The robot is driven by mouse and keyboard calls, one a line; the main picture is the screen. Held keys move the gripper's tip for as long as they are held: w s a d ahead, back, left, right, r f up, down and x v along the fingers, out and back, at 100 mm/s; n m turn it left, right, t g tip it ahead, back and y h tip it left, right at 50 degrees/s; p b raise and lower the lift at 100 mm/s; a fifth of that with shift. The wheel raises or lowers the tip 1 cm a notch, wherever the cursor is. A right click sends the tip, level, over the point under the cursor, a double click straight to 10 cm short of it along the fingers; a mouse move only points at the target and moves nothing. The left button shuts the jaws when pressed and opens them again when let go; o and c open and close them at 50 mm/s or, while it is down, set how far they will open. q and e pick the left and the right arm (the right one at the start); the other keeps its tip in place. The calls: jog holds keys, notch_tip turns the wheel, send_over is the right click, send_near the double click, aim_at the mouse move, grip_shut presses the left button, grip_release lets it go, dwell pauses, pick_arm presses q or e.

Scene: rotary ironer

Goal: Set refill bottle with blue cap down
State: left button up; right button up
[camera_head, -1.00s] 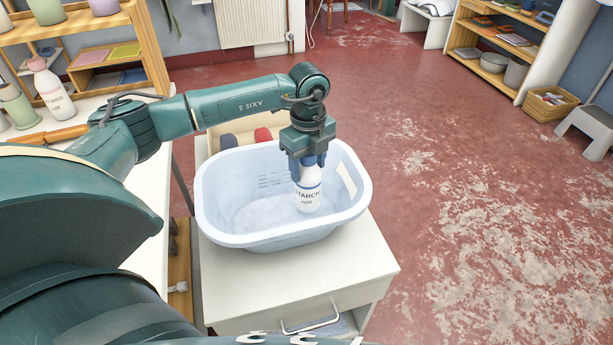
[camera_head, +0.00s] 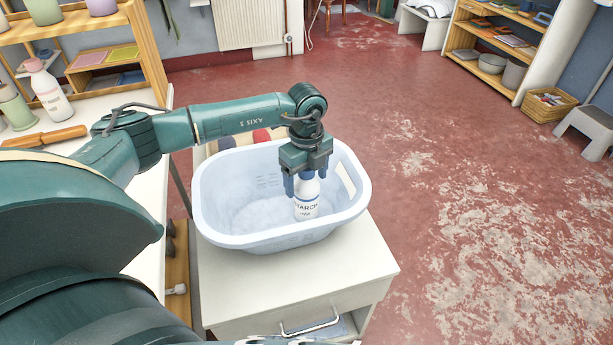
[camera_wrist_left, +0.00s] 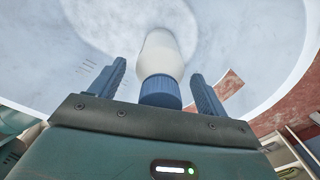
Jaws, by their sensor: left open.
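The refill bottle with a blue cap (camera_head: 306,207) stands inside the pale blue basin (camera_head: 225,238), toward its right side. It is white with a dark "STARCH" label. My left gripper (camera_head: 306,188) is open directly above it, with its fingers on either side of the blue cap. In the left wrist view, the bottle (camera_wrist_left: 162,55) shows between the two blue fingers (camera_wrist_left: 158,85), with a gap on each side of the cap. My right gripper is not in view.
The basin rests on a white cabinet (camera_head: 350,270) with a drawer handle. A table at left holds a pink-capped bottle (camera_head: 48,92) and a wooden-handled item (camera_head: 45,137). Red and dark items lie behind the basin. The red floor at right is open.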

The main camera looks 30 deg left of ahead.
pick_arm(q)
jog(key=shift+r, duration=0.2)
notch_tip(320, 180, up, 10)
jog(key=shift+r+p, duration=0.25)
jog(key=shift+p, duration=0.65)
jog(key=shift+r, duration=0.75)
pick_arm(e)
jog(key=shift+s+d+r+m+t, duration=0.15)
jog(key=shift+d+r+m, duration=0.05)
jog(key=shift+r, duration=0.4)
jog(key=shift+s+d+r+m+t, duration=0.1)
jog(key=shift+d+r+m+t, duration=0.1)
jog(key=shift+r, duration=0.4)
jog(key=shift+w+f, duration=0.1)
pick_arm(q)
jog(key=shift+f, duration=0.1)
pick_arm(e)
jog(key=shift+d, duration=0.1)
